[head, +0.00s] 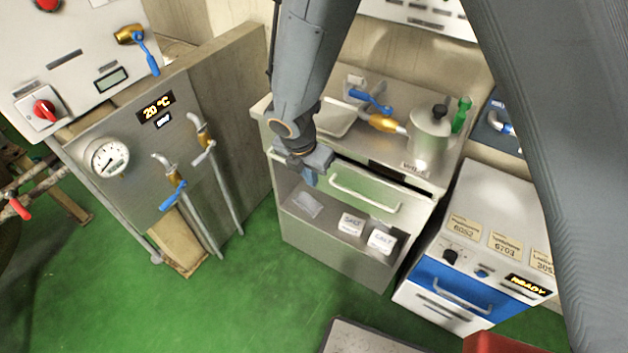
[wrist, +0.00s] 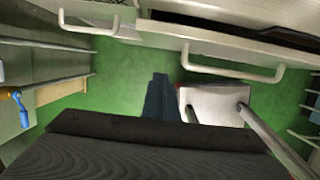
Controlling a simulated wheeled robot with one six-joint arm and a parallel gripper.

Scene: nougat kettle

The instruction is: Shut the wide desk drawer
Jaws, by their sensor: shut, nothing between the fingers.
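The wide desk drawer (head: 398,193) is under the top of the metal desk, with a long pale bar handle (head: 364,199). A dark gap shows behind its front, so it stands partly open. In the wrist view the drawer's handle (wrist: 232,69) is at upper right, with a dark opening above it. My gripper (head: 311,179) is shut and empty, just left of the drawer's handle in the head view. Its fingers also show in the wrist view (wrist: 160,95), pointing toward the green floor, apart from the handle. The drawer's inside is mostly hidden.
Below the drawer, salt packets (head: 381,241) lie on an open shelf. A steel kettle (head: 431,135) and a green bottle (head: 461,114) stand on the desk. A blue-fronted unit (head: 466,290) is at right.

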